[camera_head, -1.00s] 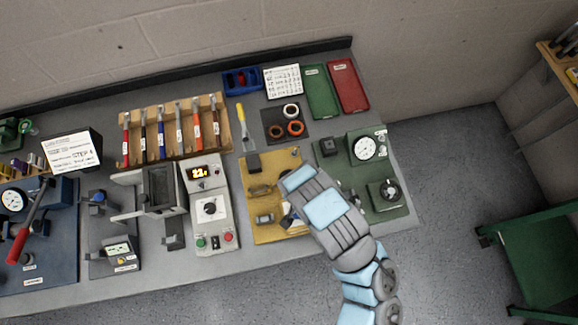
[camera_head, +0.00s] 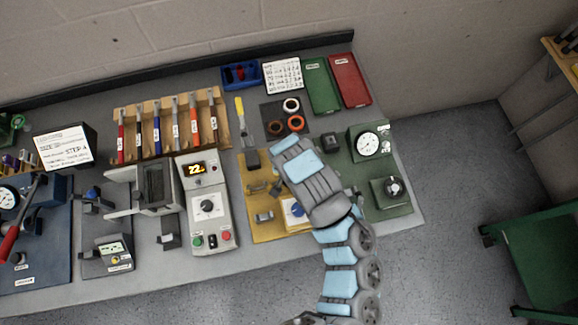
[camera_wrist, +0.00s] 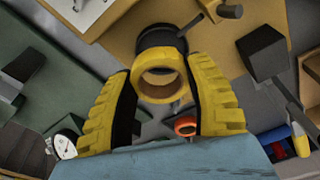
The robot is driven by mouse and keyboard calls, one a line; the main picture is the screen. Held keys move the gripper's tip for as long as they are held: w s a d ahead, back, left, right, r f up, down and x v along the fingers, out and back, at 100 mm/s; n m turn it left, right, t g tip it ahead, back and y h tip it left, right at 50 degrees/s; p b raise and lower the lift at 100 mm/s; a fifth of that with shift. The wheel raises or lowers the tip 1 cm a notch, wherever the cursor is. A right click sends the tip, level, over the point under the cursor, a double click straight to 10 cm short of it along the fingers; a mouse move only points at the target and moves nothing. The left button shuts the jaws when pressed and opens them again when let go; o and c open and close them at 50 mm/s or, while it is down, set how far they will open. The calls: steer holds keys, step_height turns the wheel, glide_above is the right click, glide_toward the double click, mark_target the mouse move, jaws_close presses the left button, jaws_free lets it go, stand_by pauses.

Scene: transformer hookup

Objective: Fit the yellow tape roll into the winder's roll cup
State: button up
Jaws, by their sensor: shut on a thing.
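The yellow tape roll (camera_wrist: 160,76) is between the two yellow, black-padded fingers of my gripper (camera_wrist: 163,90) in the wrist view. The gripper is shut on it. The roll's round hole faces the camera. A dark round cup (camera_wrist: 158,36) shows just past the roll's far edge, and the roll overlaps it in the picture. I cannot tell whether roll and cup touch. In the head view, my arm hides the gripper, roll and cup over the ochre fixture board (camera_head: 257,228).
A black mat (camera_head: 272,112) with a white, an orange and a brown roll lies behind the board. A green gauge panel (camera_head: 352,180) stands to the right. A grey control box (camera_head: 207,225) is on the left. A dark block (camera_wrist: 262,50) stands right of the cup.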

steer(key=shift+w+a+f, duration=0.15)
steer(key=shift+w+f, duration=0.25)
steer(key=shift+f, duration=0.3)
steer(key=shift+f+p, duration=0.4)
steer(key=shift+f, duration=0.85)
steer(key=shift+f+b, duration=0.35)
steer(key=shift+f, duration=0.35)
steer(key=o, duration=1.1)
steer(key=shift+o, duration=0.2)
steer(key=shift+r, duration=0.1)
